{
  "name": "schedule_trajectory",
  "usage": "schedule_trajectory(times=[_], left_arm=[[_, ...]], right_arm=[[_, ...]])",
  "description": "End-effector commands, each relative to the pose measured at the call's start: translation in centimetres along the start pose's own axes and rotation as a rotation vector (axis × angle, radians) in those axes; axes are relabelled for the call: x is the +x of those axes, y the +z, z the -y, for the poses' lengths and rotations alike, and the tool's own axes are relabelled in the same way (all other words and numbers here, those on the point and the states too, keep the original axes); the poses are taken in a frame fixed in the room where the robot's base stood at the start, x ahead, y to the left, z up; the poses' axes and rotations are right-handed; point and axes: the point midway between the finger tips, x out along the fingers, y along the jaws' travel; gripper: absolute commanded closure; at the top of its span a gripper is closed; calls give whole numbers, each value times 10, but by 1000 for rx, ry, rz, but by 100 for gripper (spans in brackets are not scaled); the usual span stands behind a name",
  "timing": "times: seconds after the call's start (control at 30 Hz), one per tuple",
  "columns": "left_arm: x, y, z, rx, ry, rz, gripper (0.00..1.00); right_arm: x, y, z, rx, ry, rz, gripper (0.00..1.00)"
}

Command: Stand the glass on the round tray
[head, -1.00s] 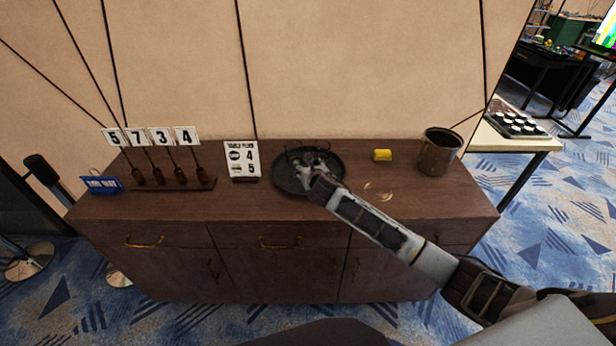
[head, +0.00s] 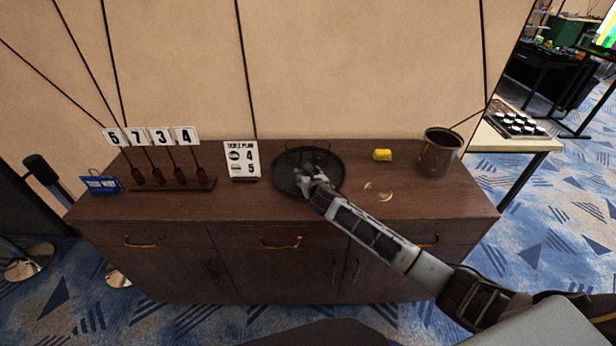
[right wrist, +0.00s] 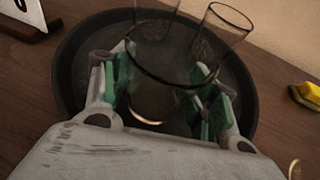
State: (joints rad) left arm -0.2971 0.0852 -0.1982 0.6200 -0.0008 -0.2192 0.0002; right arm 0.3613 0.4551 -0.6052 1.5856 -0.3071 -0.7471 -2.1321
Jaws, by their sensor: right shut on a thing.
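The round tray (head: 335,184) is dark with a raised rim and lies on the brown cabinet; it also shows in the right wrist view (right wrist: 72,75). My right gripper (head: 303,182) is over the tray's front half. In the right wrist view my right gripper (right wrist: 165,95) is shut on a clear glass (right wrist: 160,82), between green pads. The held glass looks roughly upright over the tray; I cannot tell whether its base touches. Other clear glasses, one at the right (right wrist: 227,35) and one at the back (right wrist: 150,14), stand on the tray beyond it. My left gripper is out of view.
A small sign (head: 242,160) stands left of the tray, beside a rack of number cards (head: 172,184) and a blue sign (head: 103,185). A yellow block (head: 382,155) and a dark metal pot (head: 440,153) are right. Thin bright arcs (head: 380,192) show on the cabinet top.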

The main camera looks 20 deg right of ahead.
Motion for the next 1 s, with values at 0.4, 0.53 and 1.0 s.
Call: schedule_trajectory(times=[0.4,0.53,1.0], left_arm=[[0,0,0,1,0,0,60],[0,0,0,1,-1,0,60],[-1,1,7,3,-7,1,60]], right_arm=[[1,-2,0,-1,0,0,19],[1,-2,0,-1,0,0,19],[-6,0,1,-1,-1,0,19]])
